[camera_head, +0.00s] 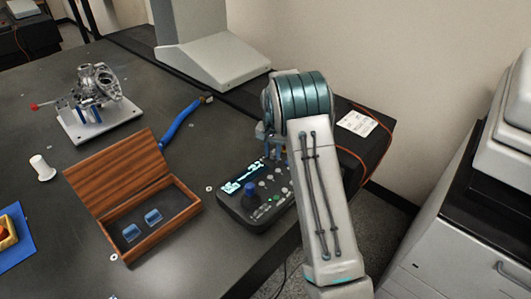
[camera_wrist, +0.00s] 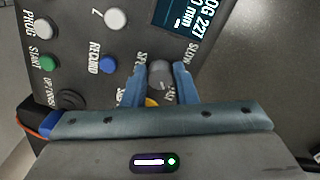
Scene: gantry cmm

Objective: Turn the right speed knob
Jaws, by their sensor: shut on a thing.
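A grey round speed knob (camera_wrist: 159,72) sits on the dark control panel, close to the "SLOW" lettering in the wrist view. My gripper (camera_wrist: 160,80) has its two blue fingers on either side of this knob and is shut on it. In the head view my arm covers the right part of the box, so the gripped knob cannot be seen there.
White (camera_wrist: 116,20), blue (camera_wrist: 107,64) and green (camera_wrist: 48,63) buttons lie near the fingers. A yellow button (camera_wrist: 152,102) is partly hidden below the knob. An open wooden box (camera_head: 186,213) stands left of the control box. The table's edge is close in front.

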